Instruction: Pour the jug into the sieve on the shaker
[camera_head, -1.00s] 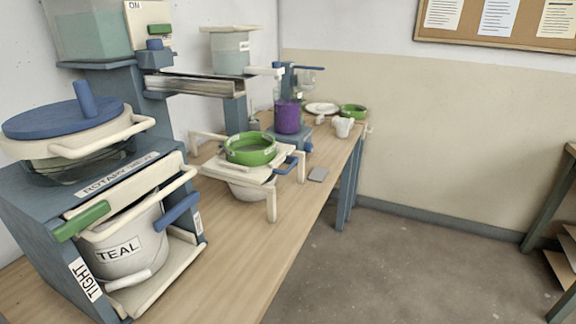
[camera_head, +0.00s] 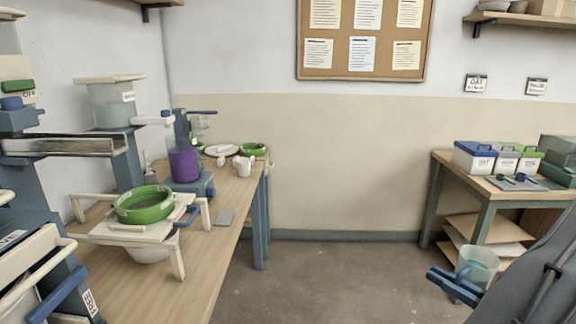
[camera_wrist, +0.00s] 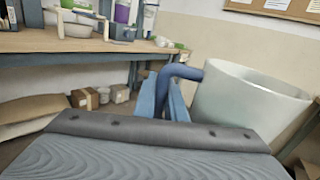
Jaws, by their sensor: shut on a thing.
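The jug (camera_head: 480,262) is a pale translucent vessel with some teal in it, at the lower right of the head view. My gripper (camera_head: 455,284) is shut on its blue handle. In the wrist view the jug (camera_wrist: 245,105) stands roughly upright to the right of my gripper (camera_wrist: 172,98), held by the bent blue handle. The sieve (camera_head: 145,204) is a green ring with a grey mesh, resting on the cream shaker frame (camera_head: 100,232) on the left bench. A pale bowl sits under the frame. The jug is far to the right of the sieve, over the floor.
The wooden bench (camera_head: 203,270) runs along the left, with a purple container (camera_head: 184,164) and a white mug (camera_head: 243,166) behind the sieve. A side table (camera_head: 462,185) with lidded bins stands at the right. Open floor (camera_head: 330,275) lies between.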

